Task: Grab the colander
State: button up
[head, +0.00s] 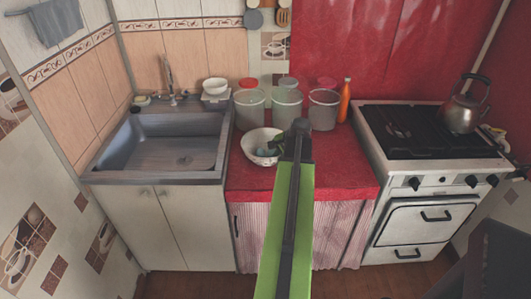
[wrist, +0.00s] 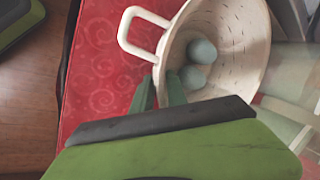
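The colander (head: 254,136) is a white bowl with small holes and a looped handle, on the red-covered counter. It fills the upper right of the wrist view (wrist: 240,55), where its handle points left. Two blue-grey round things (wrist: 202,51) lie inside it. My gripper (head: 282,146) reaches down at its right side and covers part of it in the head view. In the wrist view my fingers (wrist: 160,92) straddle the colander's wall just below the handle, one outside and one inside. They look shut on the wall, with little gap showing.
Several clear containers (head: 285,107) and an orange bottle (head: 344,100) stand behind the colander. A sink (head: 165,150) is on the left. A stove (head: 430,135) with a kettle (head: 462,110) is on the right. The front of the red counter (head: 330,183) is clear.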

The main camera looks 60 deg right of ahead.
grip_shut()
dwell(1.2)
jog(key=shift+r, duration=0.15)
notch_tip(320, 180, up, 4)
jog(key=p, duration=0.4)
jog(key=shift+r, duration=0.15)
jog(key=s+d+r+p, duration=0.6)
jog(key=s+d+p, duration=0.1)
jog(key=s, duration=0.2)
jog(key=shift+s+r, duration=0.2)
